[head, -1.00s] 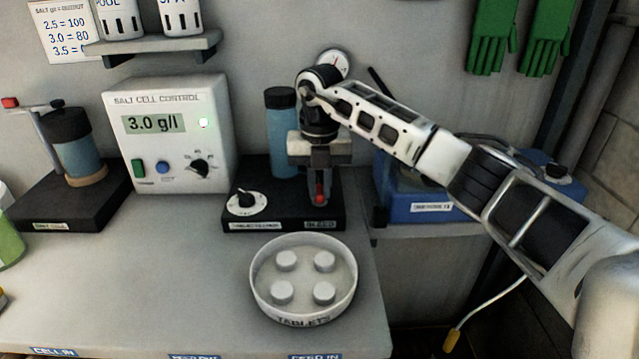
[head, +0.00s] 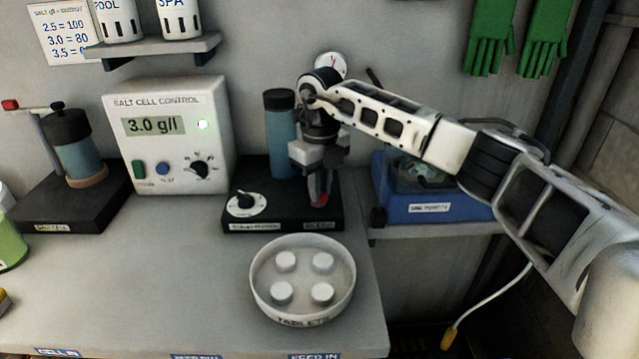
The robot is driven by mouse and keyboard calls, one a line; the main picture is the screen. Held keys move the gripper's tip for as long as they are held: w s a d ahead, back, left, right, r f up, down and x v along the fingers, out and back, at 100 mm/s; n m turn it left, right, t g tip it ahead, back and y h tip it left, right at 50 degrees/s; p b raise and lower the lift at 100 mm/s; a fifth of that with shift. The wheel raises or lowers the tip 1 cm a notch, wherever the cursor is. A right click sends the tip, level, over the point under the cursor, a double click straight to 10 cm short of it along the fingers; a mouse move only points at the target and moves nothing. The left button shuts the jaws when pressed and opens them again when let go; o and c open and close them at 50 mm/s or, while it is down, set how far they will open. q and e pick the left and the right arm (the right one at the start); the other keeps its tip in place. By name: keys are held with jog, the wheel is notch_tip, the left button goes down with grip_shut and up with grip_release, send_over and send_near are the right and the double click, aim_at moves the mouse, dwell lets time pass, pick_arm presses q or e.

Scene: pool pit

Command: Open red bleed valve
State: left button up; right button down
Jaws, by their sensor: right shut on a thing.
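The red bleed valve (head: 319,198) shows as a small red piece at the right end of the black base (head: 265,222), above a label that is too blurred to read now. My right gripper (head: 319,188) points down over it and is shut on it. The fingers hide most of the valve, so its exact angle is hard to tell. My left gripper is not in view.
A round tablet dish (head: 303,312) with several white tablets stands in front of the base. The salt cell control box (head: 168,135) is to the left. A blue device (head: 430,192) sits on the right behind my arm.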

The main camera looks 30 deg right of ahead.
jog(key=n, duration=0.5)
jog(key=shift+w+d+n, duration=0.1)
jog(key=shift+d+n, duration=0.05)
jog(key=shift+n, duration=0.15)
jog(key=shift+w+r+n, duration=0.1)
jog(key=shift+n, duration=1.8)
jog(key=c, duration=1.4)
grip_release()
notch_tip(320, 180, up, 16)
jog(key=shift+b, duration=0.4)
